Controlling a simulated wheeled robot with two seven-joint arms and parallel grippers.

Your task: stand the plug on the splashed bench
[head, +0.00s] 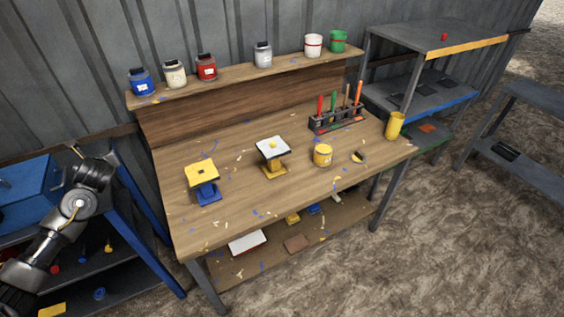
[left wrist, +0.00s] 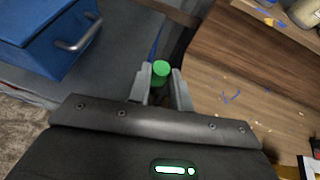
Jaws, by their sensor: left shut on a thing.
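The splashed bench (head: 235,200) is a wooden workbench with yellow, white and blue paint flecks on its top. It fills the middle of the head view and its edge is at the right of the left wrist view (left wrist: 240,75). My left gripper (left wrist: 161,84) is shut on a small green round-topped piece, which I take as the plug (left wrist: 161,69). Its lower part is hidden between the fingers. In the head view my left arm is at the left, beside the bench's left end, and the plug cannot be made out. My right gripper is not in view.
Two small stands, yellow-topped (head: 201,172) and white-topped (head: 272,148), a yellow pot (head: 322,155) and a tool rack (head: 338,119) stand on the bench. Paint jars line the back shelf (head: 220,75). A blue toolbox (left wrist: 45,35) is at left. The bench's front-left top is clear.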

